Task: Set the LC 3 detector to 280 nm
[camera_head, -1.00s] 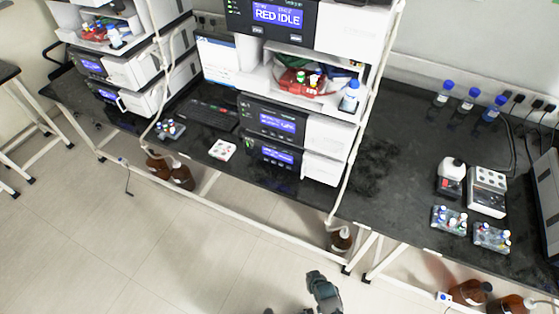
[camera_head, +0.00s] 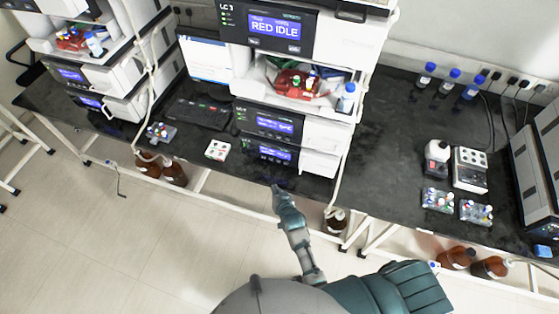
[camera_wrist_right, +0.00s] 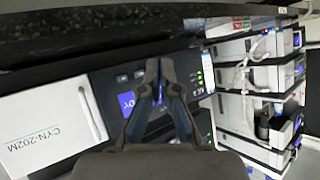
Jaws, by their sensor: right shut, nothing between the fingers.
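A stack of instruments stands mid-bench in the head view. Its top module (camera_head: 278,35) has a label starting "LC" and a blue display reading "RED IDLE". Two lower modules, a middle one (camera_head: 240,114) and a bottom one (camera_head: 249,150), have lit blue displays too small to read. My right gripper (camera_head: 277,189) is shut and empty, just in front of and below the bottom module. In the right wrist view my gripper (camera_wrist_right: 158,66) points at a dark front panel (camera_wrist_right: 108,84); its fingers partly hide a blue display. My left gripper is out of view.
A keyboard (camera_head: 200,112) and a small white tray (camera_head: 217,150) lie left of the stack. Vial racks (camera_head: 437,200) and blue-capped bottles (camera_head: 471,88) stand at right. A pale tube runs down beside the stack. Brown bottles stand below the bench.

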